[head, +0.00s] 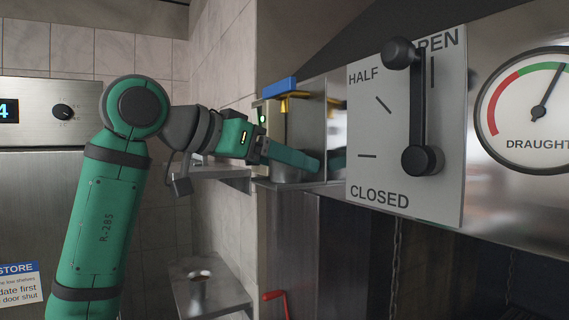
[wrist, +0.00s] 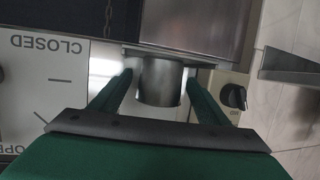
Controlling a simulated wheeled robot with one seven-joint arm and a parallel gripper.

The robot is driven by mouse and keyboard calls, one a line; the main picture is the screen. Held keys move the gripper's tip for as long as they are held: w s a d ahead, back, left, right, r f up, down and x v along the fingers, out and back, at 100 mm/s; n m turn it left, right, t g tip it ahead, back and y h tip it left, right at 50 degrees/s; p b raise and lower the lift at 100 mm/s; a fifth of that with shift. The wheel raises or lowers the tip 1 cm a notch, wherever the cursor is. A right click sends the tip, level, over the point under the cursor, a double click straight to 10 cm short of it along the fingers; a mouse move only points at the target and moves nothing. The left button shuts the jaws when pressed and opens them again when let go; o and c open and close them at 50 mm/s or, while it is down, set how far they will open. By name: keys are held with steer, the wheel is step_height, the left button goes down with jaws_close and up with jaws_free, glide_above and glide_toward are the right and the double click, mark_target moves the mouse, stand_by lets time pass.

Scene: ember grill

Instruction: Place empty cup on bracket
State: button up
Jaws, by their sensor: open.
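A plain grey metal cup (wrist: 161,84) is between the two fingers of my gripper (wrist: 158,77) in the wrist view. The fingers are apart, with a gap on the left of the cup and a smaller one on the right. In the head view the cup (head: 286,175) appears upright under a yellow nozzle, partly covered by the near finger of my gripper (head: 308,160). A metal ledge (head: 292,186), which looks like the bracket, is just below the cup. I cannot tell whether the cup's base rests on it. The inside of the cup is hidden.
A blue-topped part (head: 279,86) sits above the nozzle. A draught lever panel (head: 365,170) stands close on the right, its lever up at OPEN. A wall shelf (head: 222,177) is left of the ledge. A lower shelf (head: 215,302) and a red handle (head: 274,295) are below.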

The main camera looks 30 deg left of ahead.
steer(key=v, duration=1.2)
